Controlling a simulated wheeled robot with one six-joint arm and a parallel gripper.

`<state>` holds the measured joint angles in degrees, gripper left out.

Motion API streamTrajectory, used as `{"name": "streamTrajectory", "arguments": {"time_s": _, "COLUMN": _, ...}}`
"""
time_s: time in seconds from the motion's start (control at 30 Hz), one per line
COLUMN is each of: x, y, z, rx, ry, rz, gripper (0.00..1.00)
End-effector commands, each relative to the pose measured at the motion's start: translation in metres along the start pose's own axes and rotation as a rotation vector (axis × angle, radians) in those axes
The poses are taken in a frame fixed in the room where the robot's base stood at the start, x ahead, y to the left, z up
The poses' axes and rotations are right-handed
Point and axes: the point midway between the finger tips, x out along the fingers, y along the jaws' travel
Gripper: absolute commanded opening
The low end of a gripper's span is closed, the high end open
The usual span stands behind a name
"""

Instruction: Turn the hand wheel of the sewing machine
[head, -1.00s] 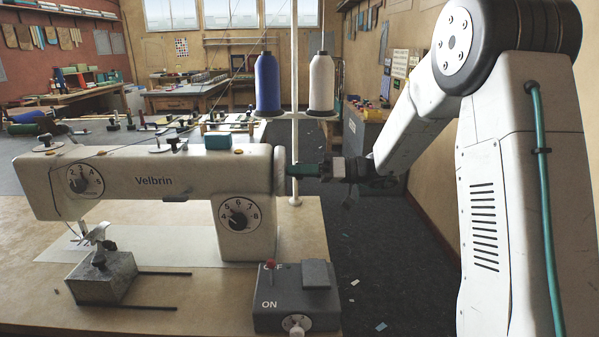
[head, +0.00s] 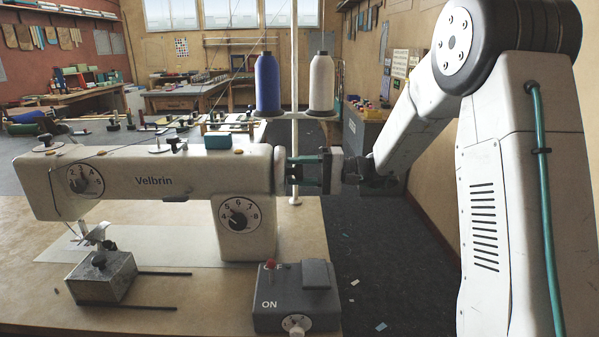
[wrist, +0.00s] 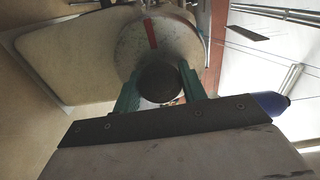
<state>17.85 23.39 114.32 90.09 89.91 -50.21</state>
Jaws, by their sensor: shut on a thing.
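The white sewing machine (head: 150,183), marked Velbrin, stands on the table at the left in the head view. Its hand wheel (head: 279,171) is on the machine's right end, seen edge-on. In the wrist view the hand wheel (wrist: 183,48) is a pale disc with a red stripe running from its top toward a dark round hub (wrist: 160,82). My gripper (head: 291,172) reaches the wheel from the right. In the wrist view the two green fingers of my gripper (wrist: 159,84) are shut on the hub, one on each side.
A grey switch box (head: 290,305) with a red-tipped lever stands on the table's front right. Blue (head: 268,85) and white (head: 321,85) thread cones stand behind the wheel on a pole. The floor right of the table is mostly open.

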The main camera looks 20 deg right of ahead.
Motion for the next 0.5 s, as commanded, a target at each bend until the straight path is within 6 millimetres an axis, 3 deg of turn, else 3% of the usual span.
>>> {"name": "streamTrajectory", "arguments": {"time_s": 0.5, "x": -0.0003, "y": -0.0001, "z": -0.0006, "rx": 0.490, "ry": 0.002, "rz": 0.000, "gripper": 0.19}}
